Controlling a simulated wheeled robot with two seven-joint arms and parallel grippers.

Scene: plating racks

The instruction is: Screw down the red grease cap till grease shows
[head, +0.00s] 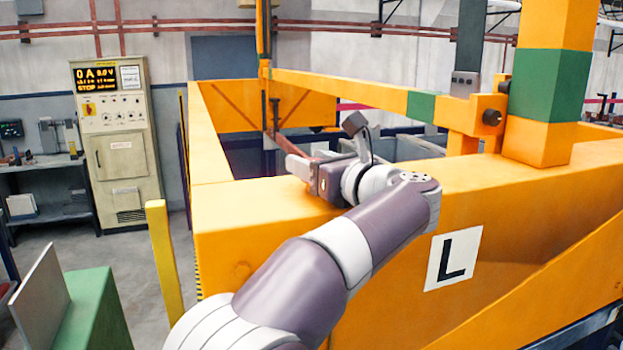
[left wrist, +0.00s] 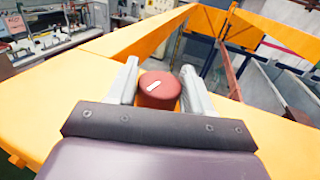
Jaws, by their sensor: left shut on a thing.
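The red grease cap (left wrist: 158,88) is a short round cap with a white mark on its top. It shows in the left wrist view between the two grey fingers of my left gripper (left wrist: 160,92), which is shut on it. In the head view my left gripper (head: 301,168) is over the top of the orange beam, near its inner edge. The cap is hidden there behind the gripper and wrist. No grease can be made out around the cap. My right gripper is in neither view.
The wide orange beam (head: 460,215) with an L sign (head: 453,258) runs under my left arm. An orange and green post (head: 550,85) rises at the right. A control cabinet (head: 118,140) stands at the left. A yellow post (head: 164,262) stands left of the beam.

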